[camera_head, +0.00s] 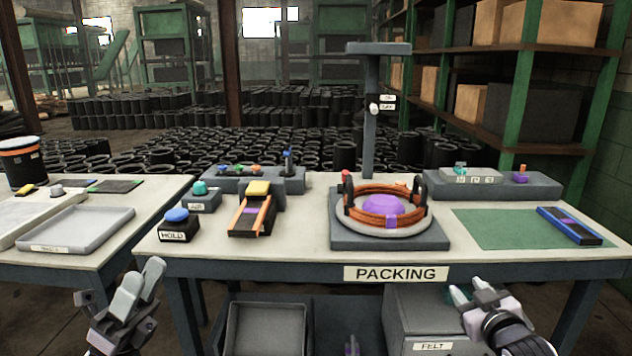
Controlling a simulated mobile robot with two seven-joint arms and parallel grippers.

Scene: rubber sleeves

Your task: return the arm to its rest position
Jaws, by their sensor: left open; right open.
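My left gripper (138,287) is at the lower left, in front of the gap between the two tables. It is open and empty, with its fingers pointing up. My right gripper (468,294) is at the lower right, in front of the packing table's front edge. It is open and empty, its fingers pointing up and to the left. Neither gripper touches anything that I can see. The packing table (300,250) stands ahead with a round fixture (388,229) on a dark base, holding an orange ring (388,191) around a purple dome (382,206).
A HOLD button box (178,226), an AIR box (201,200) and an orange-railed ramp (252,216) stand left on the table. A green mat (500,229) with a blue-black bar (570,226) lies right. A grey tray (78,228) is on the left table. A FELT box (425,310) sits below.

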